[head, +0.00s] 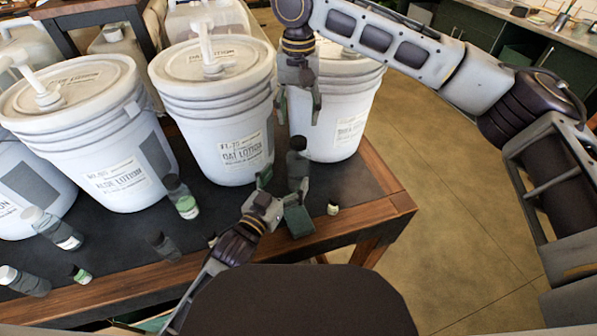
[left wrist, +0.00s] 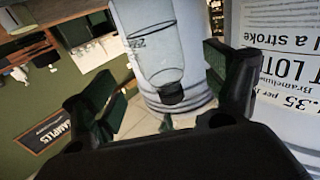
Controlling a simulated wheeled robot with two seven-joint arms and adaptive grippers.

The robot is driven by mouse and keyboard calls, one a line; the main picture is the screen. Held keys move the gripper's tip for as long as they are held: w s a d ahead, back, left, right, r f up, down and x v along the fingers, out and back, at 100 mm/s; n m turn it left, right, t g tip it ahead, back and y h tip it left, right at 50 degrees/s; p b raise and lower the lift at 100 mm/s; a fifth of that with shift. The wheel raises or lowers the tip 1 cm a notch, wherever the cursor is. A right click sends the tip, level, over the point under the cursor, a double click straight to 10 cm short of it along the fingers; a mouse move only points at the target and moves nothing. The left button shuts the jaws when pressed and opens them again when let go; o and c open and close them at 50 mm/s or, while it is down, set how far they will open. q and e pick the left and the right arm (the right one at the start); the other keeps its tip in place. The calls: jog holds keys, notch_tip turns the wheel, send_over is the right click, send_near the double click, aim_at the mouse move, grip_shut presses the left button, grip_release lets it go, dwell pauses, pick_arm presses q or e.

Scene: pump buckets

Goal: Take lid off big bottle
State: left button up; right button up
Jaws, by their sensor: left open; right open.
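A tall grey see-through bottle (head: 298,171) with a dark lid (head: 298,144) on it stands upright near the table's front edge. My left gripper (head: 281,200) is open just in front of the bottle, with its green-padded fingers apart. In the left wrist view the bottle (left wrist: 157,45) and its black lid (left wrist: 172,94) appear upside down, beyond and between the open fingers (left wrist: 165,90). I see no finger contact with the bottle. My right gripper (head: 299,108) is open and points down above the lid, apart from it.
Large white lotion buckets (head: 215,105) with pumps line the back of the dark table (head: 368,196). Smaller bottles stand left, including a green-labelled one (head: 182,196) and a white-capped one (head: 52,228). A tiny bottle (head: 333,208) stands right of my left gripper. Open floor lies right.

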aim_at(299, 161)
pick_arm(q)
jog(key=shift+x, duration=3.8)
grip_shut()
pick_arm(e)
jog(key=shift+r, duration=0.1)
jog(key=shift+d, duration=0.1)
jog(key=m, duration=0.6)
jog(key=shift+m, duration=0.3)
jog(key=m, duration=0.6)
jog(key=shift+m, duration=0.4)
